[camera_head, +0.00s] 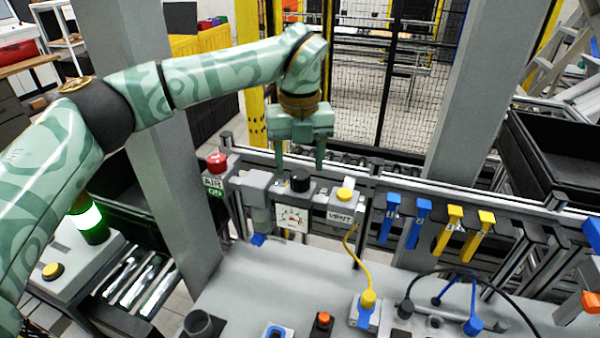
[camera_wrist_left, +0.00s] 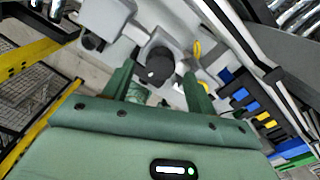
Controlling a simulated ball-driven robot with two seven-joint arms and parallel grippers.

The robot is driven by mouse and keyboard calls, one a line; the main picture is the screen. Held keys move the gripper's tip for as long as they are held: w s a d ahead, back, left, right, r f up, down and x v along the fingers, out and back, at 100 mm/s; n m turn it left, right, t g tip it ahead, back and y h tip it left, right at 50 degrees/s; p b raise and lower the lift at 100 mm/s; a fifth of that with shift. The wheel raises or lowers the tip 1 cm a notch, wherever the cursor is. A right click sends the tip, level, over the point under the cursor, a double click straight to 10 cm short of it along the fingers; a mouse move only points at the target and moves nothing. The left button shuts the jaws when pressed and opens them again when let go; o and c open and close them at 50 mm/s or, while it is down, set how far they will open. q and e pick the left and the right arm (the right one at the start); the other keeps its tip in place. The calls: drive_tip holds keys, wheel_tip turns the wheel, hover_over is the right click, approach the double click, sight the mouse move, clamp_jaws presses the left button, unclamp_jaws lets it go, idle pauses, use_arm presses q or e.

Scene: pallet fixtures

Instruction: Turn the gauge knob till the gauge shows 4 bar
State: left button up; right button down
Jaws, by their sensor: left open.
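The gauge knob (camera_head: 300,181) is a black round knob on top of a grey housing, and it also shows in the left wrist view (camera_wrist_left: 157,66). The gauge face (camera_head: 291,218) is a white square panel below the knob, with red and dark markings; its reading is too small to tell. My left gripper (camera_head: 300,160) is open and empty, fingers pointing down, just above and behind the knob in the head view. In the left wrist view its two green fingers (camera_wrist_left: 158,80) stand apart, with the knob showing beyond and between them. My right gripper is not in view.
A red button (camera_head: 217,162) on the AIR post stands left of the gauge. A yellow button (camera_head: 345,194) on the VENT box stands close to its right. Blue and yellow clips (camera_head: 455,228) hang on the rail further right. A yellow cable (camera_head: 352,250) runs down to the table.

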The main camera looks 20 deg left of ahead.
sight(300, 173)
use_arm(q)
drive_tip(key=shift+f, duration=1.8)
drive_tip(key=shift+c, duration=0.4)
drive_tip(key=c, duration=0.9)
drive_tip(key=shift+n, duration=0.4)
drive_tip(key=n, duration=0.4)
drive_tip(key=shift+n+b, duration=0.3)
drive_tip(key=shift+b, duration=0.05)
drive_tip(key=n+b, duration=0.1)
drive_tip(key=n, duration=0.5)
drive_tip(key=shift+r+b, duration=0.1)
drive_tip(key=shift+b, duration=0.2)
drive_tip(key=shift+n, duration=0.3)
